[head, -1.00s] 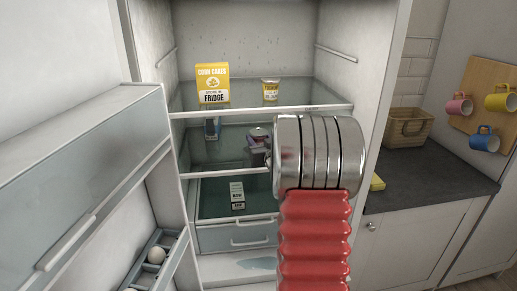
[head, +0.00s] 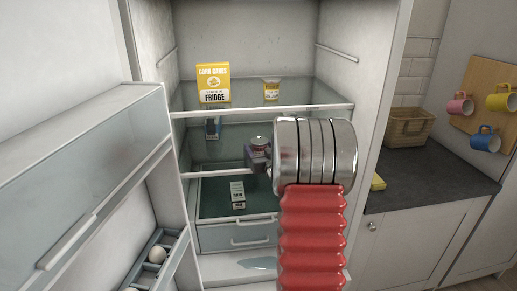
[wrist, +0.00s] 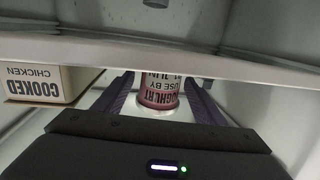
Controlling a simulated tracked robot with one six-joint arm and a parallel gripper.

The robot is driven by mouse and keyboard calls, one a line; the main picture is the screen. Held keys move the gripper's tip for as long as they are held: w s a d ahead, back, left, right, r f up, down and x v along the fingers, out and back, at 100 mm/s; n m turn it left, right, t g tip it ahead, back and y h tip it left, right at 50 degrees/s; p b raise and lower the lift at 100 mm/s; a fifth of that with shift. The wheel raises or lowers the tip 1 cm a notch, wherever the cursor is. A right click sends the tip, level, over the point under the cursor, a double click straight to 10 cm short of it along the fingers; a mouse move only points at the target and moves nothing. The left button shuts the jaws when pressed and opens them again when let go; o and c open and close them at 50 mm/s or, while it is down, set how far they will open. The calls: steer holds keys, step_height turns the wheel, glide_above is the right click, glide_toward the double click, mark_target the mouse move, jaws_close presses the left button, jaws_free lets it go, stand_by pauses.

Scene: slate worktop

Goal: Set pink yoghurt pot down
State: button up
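The pink yoghurt pot (wrist: 158,96) is between the two purple fingers of my gripper (wrist: 158,86) in the wrist view, where its label appears upside down. My gripper is shut on it. In the head view the pot (head: 259,142) shows mostly as its pale lid above my gripper (head: 258,156), over the middle fridge shelf (head: 225,171). My arm hides the right part of this shelf. I cannot tell whether the pot's base touches the shelf.
A cooked chicken box (wrist: 38,84) stands beside the gripper in the wrist view. A corn cakes box (head: 213,84) and a yellow-labelled pot (head: 271,89) stand above. A white box (head: 237,194) stands below.

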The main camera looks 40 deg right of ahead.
steer(key=shift+r, duration=0.15)
steer(key=shift+s+a, duration=0.1)
steer(key=shift+s, duration=0.15)
steer(key=v, duration=1.1)
steer(key=shift+s, duration=0.25)
steer(key=shift+a, duration=0.1)
stand_by(0.4)
